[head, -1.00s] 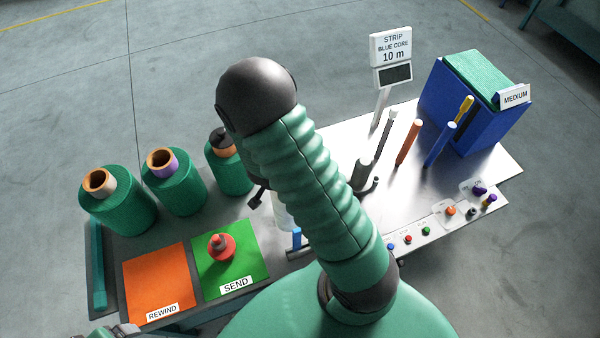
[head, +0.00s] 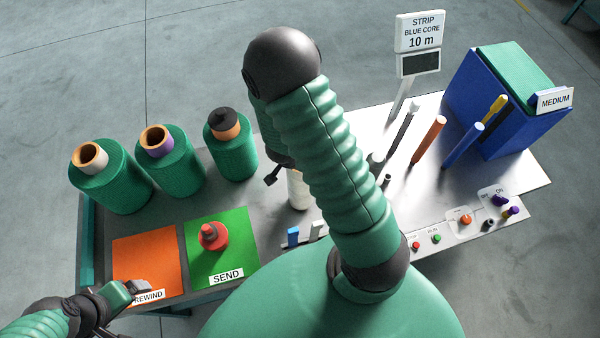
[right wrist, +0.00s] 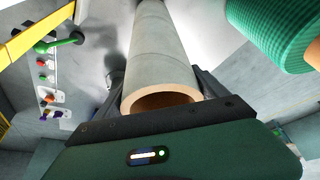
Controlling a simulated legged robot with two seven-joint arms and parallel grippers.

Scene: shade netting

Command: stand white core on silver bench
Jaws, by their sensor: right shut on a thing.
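The white core (head: 298,191) is a pale tube, partly hidden behind my right arm in the head view. It looks roughly upright near the left end of the silver bench (head: 445,193); I cannot tell whether it touches the surface. In the right wrist view the core (right wrist: 163,55) runs away from the camera, its brown open end nearest. My right gripper (right wrist: 162,88) is shut on it, with a dark finger on each side. My left gripper (head: 136,288) is over the front of the orange REWIND mat; its finger opening is not clear.
Several green rolls (head: 110,185) stand at the back left. A red-topped piece (head: 213,236) sits on the green SEND mat (head: 237,258). Several coloured rods (head: 428,142), a sign post (head: 398,108) and a blue bin (head: 512,130) stand right. Control buttons (head: 466,219) line the front edge.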

